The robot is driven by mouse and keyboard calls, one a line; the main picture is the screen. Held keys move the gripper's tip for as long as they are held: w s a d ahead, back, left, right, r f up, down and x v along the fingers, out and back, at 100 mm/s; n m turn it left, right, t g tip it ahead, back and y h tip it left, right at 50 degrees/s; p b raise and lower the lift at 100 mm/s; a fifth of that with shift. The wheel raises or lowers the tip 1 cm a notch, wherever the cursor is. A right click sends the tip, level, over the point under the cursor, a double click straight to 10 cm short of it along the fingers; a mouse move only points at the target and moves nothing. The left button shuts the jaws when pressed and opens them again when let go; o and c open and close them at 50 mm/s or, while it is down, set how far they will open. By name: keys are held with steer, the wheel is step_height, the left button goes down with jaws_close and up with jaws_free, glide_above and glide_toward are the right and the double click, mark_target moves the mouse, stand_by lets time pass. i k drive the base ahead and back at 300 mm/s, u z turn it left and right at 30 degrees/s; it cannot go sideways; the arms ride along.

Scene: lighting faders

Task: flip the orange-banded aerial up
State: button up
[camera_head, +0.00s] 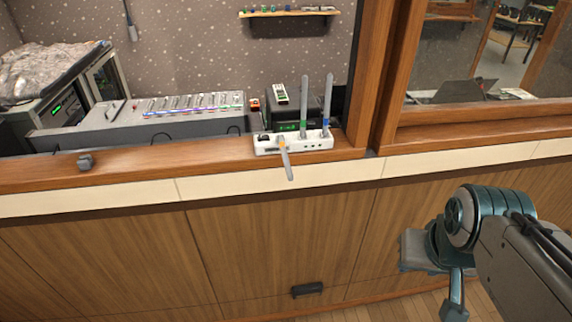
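A white box (268,148) stands on the wooden ledge with several aerials along it. The orange-banded aerial (287,165) is folded down and points forward over the ledge's front edge, its orange band (282,142) near its base. The green-banded aerial (304,100) and the blue-banded aerial (327,100) stand upright to its right. My gripper (448,285) is at the lower right, in front of the wooden panels, well apart from the box. It appears empty, but its fingers are partly hidden by my arm, so its opening is unclear.
A grey fader console (165,108) lies left of the box, behind the ledge (130,170). A small dark knob (85,161) sits on the ledge at left. A wooden post (385,80) rises right of the box. Space before the panels is clear.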

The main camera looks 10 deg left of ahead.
mark_target(286, 162)
steer(key=k, duration=0.3)
steer(key=u, duration=1.95)
steer(key=i, duration=0.9)
steer(key=z, duration=1.75)
